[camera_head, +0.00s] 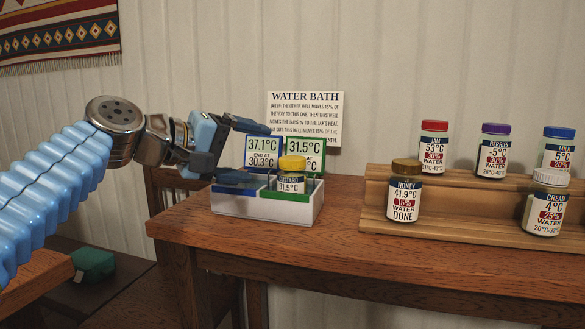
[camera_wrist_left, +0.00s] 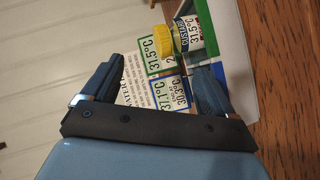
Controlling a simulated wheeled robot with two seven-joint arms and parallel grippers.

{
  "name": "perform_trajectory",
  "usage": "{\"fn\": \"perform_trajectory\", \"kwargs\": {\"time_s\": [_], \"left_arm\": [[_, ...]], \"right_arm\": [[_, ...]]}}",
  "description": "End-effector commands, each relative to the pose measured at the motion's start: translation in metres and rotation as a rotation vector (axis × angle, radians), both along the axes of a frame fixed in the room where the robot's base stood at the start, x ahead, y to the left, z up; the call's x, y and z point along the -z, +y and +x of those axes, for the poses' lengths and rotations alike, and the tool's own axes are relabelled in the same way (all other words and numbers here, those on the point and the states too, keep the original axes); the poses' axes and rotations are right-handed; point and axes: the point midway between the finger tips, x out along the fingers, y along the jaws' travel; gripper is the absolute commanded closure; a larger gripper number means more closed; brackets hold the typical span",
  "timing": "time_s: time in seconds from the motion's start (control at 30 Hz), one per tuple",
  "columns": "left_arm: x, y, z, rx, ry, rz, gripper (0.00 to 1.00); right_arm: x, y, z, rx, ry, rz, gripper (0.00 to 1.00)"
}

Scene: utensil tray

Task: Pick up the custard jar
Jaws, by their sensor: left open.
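My left gripper (camera_head: 264,153) is open and empty, just left of the jar, over the blue-rimmed well. In the left wrist view the jar (camera_wrist_left: 193,34) lies beyond the fingertips, toward the right finger, not between the fingers. My right gripper is not in view.
Two display cards, 37.1°C (camera_head: 263,151) and 31.5°C (camera_head: 306,150), stand behind the bath near the fingers. A wooden stepped rack (camera_head: 460,217) at right holds several jars, including honey (camera_head: 403,197) and cream (camera_head: 545,207). The table between bath and rack is clear.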

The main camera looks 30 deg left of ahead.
Motion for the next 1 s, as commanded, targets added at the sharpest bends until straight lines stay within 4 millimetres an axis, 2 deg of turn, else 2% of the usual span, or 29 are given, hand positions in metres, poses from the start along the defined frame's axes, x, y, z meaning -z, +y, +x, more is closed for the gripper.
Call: {"fn": "perform_trajectory", "kwargs": {"time_s": [0.03, 0.3, 0.4, 0.5, 0.6, 0.73, 1.0], "left_arm": [[-0.010, 0.001, 0.000, -0.047, 0.071, -0.143, 0.13], [-0.017, 0.004, -0.003, -0.379, 0.476, -1.011, 0.13], [-0.018, 0.005, -0.004, -0.497, 0.588, -1.274, 0.13], [-0.018, 0.006, -0.005, -0.587, 0.666, -1.465, 0.13], [-0.016, 0.006, -0.005, -0.644, 0.710, -1.578, 0.13], [-0.010, 0.003, 0.003, -0.670, 0.731, -1.631, 0.13], [0.015, -0.015, 0.050, -0.669, 0.731, -1.630, 0.13]], "right_arm": [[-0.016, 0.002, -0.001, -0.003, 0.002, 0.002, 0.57], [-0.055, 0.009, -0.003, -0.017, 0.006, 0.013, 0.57], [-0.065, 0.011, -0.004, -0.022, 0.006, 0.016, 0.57], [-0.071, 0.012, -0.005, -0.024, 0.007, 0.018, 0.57], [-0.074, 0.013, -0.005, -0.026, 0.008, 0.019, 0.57], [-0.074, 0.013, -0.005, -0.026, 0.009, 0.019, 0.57], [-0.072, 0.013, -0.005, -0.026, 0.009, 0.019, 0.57]]}}
